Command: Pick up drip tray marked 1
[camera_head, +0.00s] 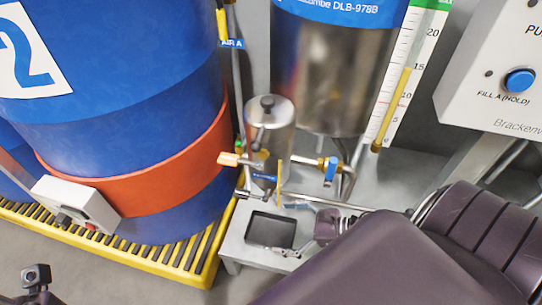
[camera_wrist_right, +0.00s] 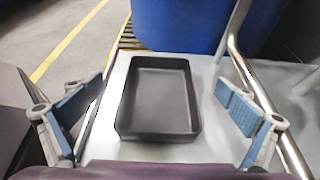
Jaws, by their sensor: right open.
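The drip tray (camera_head: 270,231) is a shallow, dark grey rectangular pan lying flat on a light metal stand, below a small steel vessel with valves. It looks empty, and I see no number on it. In the right wrist view the tray (camera_wrist_right: 159,96) sits in the middle, between the fingers. My right gripper (camera_head: 292,229) is open at the tray's right side in the head view. In the wrist view its blue-padded fingers (camera_wrist_right: 153,108) stand wide apart, one on each side of the tray, with gaps to it. My left gripper's fingers do not show.
A blue drum (camera_head: 120,110) with an orange band stands left on a yellow-edged grating (camera_head: 150,256). The small vessel (camera_head: 269,125) and its valves overhang the stand (camera_head: 232,240) behind the tray. A metal pipe (camera_wrist_right: 262,95) runs close by the right finger.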

